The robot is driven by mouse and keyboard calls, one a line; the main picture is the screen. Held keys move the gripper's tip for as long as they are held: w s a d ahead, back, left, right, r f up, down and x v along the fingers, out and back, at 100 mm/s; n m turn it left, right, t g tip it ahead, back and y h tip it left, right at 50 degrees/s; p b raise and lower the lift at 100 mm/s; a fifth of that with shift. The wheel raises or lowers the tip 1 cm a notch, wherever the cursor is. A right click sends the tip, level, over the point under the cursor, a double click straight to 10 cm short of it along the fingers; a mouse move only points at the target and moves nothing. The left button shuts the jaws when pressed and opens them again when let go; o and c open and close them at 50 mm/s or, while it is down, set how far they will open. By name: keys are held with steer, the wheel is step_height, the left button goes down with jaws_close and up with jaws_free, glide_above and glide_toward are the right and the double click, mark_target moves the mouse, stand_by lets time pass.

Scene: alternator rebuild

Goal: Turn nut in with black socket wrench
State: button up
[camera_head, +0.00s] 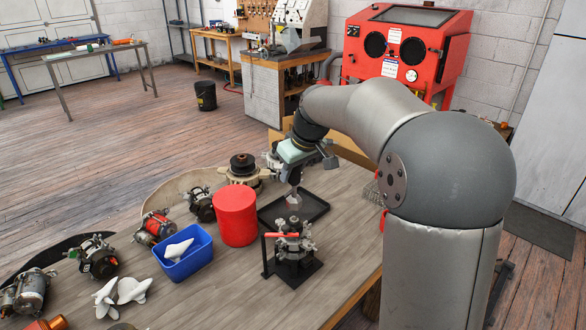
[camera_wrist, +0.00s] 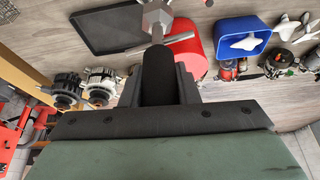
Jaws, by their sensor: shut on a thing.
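My gripper (camera_head: 292,178) hangs above the workbench in the head view, over the black tray. In the wrist view my gripper (camera_wrist: 160,82) is shut on the black handle of the socket wrench (camera_wrist: 158,72). A silver shaft with a hex end and a crossbar extends beyond the handle. The tool's silver end also shows below the gripper in the head view (camera_head: 293,199), apart from the assembly on the stand. That metal assembly (camera_head: 293,245) sits on a black stand with a red handle, in front of the tray. I cannot make out the nut.
A black tray (camera_head: 314,218) lies on the bench (camera_head: 240,285). Several alternators lie farther left. A part with a black pulley (camera_head: 242,163) stands behind the can.

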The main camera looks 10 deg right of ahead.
steer(key=shift+f, duration=0.1)
